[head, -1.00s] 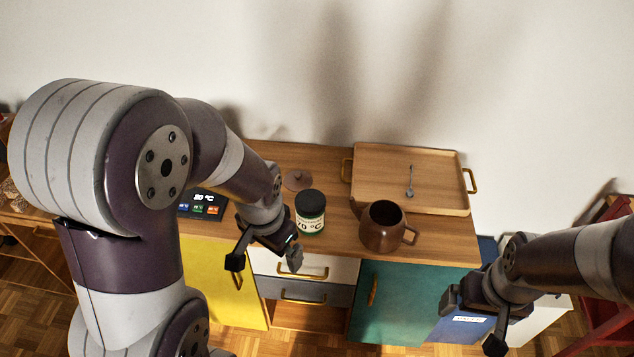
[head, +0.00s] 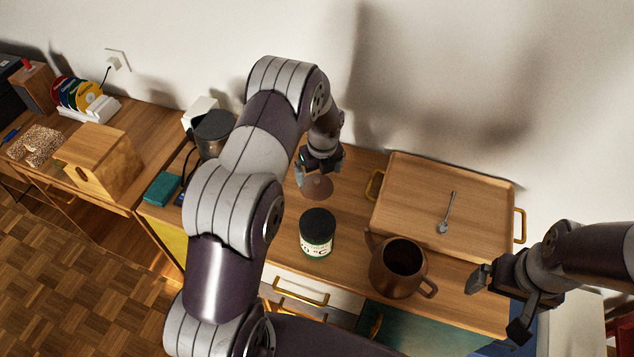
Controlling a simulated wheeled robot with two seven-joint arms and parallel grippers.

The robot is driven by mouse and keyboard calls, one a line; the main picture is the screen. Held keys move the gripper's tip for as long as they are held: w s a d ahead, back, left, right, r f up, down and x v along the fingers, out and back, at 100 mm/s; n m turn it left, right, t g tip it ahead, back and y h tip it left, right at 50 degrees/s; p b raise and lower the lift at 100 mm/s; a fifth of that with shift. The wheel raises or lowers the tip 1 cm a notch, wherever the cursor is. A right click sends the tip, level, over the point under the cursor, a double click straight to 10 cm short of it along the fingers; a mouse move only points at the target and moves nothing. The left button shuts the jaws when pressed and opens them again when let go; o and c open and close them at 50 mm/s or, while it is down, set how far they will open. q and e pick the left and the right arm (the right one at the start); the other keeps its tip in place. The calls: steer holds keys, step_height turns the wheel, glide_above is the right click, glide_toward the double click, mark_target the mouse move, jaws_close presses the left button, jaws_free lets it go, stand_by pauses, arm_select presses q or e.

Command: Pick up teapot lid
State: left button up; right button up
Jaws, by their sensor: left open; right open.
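The teapot lid (head: 318,187) is a flat brown disc lying on the wooden cabinet top, behind the dark jar. My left gripper (head: 318,178) is open and points down right at the lid, covering its far part; I cannot tell whether the fingers touch it. The brown teapot (head: 398,268) stands without its lid at the front right, its dark opening showing. My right gripper (head: 497,306) is open and empty, off to the right of the teapot.
A dark jar with a white label (head: 317,234) stands between lid and teapot. A wooden tray (head: 415,185) with a spoon (head: 446,213) lies at the back right. A kettle (head: 214,132) and a teal box (head: 161,188) are to the left. The wall closes off the back.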

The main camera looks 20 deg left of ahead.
mark_target(317, 180)
arm_select(q)
steer(key=f, duration=0.1)
steer(key=f+p, duration=0.1)
steer(key=f, duration=0.2)
steer(key=shift+w+a+f, duration=0.15)
steer(key=shift+w+a, duration=0.1)
steer(key=shift+a, duration=0.05)
steer(key=shift+f, duration=0.4)
steer(key=c, duration=0.8)
steer(key=shift+c, duration=0.6)
steer(key=shift+r, duration=0.15)
